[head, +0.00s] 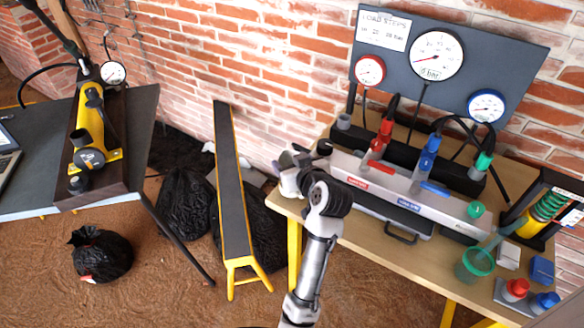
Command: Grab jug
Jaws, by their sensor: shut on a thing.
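A green see-through container (475,263), which looks like the jug, stands near the front right of the wooden table. A grey-green bar slants up from it to the right. My gripper (303,158) is at the table's left end, well to the left of this container and apart from it. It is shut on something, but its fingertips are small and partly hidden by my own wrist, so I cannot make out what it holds. A dark round piece (324,147) shows right beside it; I cannot tell whether they touch.
A long grey pump unit (440,202) with red, blue and green valves lies across the wooden table (400,256). A gauge panel (510,65) stands behind it. Red and blue caps (515,289) sit front right. A narrow bench (232,190) and black bags (187,205) are left.

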